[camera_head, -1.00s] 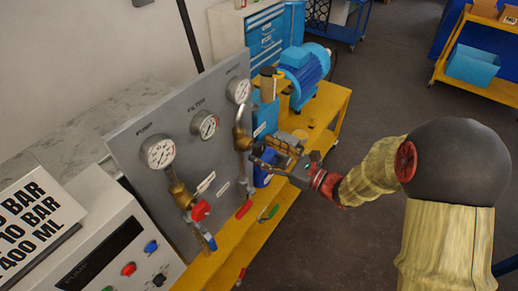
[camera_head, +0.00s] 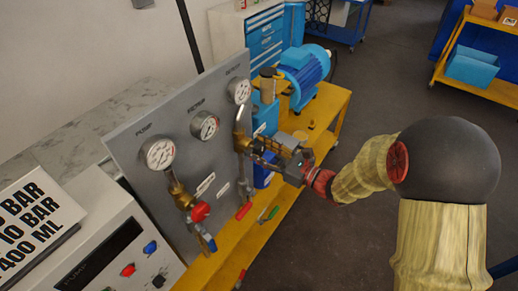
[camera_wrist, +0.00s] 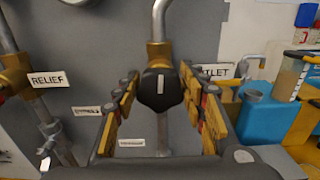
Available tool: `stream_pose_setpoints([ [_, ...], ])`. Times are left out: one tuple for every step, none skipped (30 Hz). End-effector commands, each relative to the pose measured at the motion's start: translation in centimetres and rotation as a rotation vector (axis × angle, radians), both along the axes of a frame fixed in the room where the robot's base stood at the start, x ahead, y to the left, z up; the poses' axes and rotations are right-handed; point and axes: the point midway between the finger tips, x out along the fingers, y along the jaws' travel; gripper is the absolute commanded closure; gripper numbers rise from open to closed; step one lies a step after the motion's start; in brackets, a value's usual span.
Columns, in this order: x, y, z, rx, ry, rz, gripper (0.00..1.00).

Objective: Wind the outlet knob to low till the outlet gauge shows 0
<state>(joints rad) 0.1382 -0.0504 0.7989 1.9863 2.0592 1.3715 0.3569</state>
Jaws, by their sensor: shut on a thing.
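The outlet knob (camera_wrist: 160,88) is black with a white mark, on a brass valve in the middle of the wrist view. The mark stands about upright in that view. My gripper (camera_wrist: 160,90) has its yellow-padded fingers on both sides of the knob and is shut on it. In the head view my gripper (camera_head: 258,150) reaches the valve at the right of the grey panel, and the knob is hidden there. The outlet gauge (camera_head: 240,90) is the round white dial at the panel's upper right. Its needle is too small to read.
The grey panel (camera_head: 160,118) also bears the pump gauge (camera_head: 158,153), the filter gauge (camera_head: 204,125) and a red knob (camera_head: 201,211). A yellow bench (camera_head: 225,240) carries tools. A blue vessel (camera_wrist: 262,120) stands at the right in the wrist view.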

Motion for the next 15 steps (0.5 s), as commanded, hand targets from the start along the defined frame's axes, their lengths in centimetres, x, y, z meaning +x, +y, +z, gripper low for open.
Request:
stream_pose_setpoints([
  [-0.01,0.01,-0.01,0.0,0.0,0.0,0.7],
  [-0.01,0.01,-0.01,0.0,0.0,0.0,0.72],
  [-0.01,0.01,-0.01,0.0,0.0,0.0,0.74],
  [0.0,0.0,-0.01,0.0,0.0,0.0,0.76],
  [-0.01,0.0,-0.01,0.0,0.0,0.0,0.77],
  [-0.01,0.0,-0.01,0.0,0.0,0.0,0.8],
  [-0.01,0.0,-0.01,0.0,0.0,0.0,0.81],
  [-0.01,0.0,-0.01,0.0,0.0,0.0,0.83],
  [-0.01,0.0,-0.01,0.0,0.0,0.0,0.84],
  [-0.01,0.01,-0.02,-0.001,-0.002,0.0,0.84],
  [-0.01,0.01,-0.04,-0.004,-0.005,0.0,0.84],
  [-0.02,0.01,-0.08,-0.011,-0.014,0.0,0.84],
  [-0.02,0.01,-0.12,-0.018,-0.025,0.0,0.84],
  [-0.02,0.02,-0.17,-0.028,-0.037,0.0,0.84],
  [-0.04,0.03,-0.2,-0.04,-0.053,0.0,0.84],
])
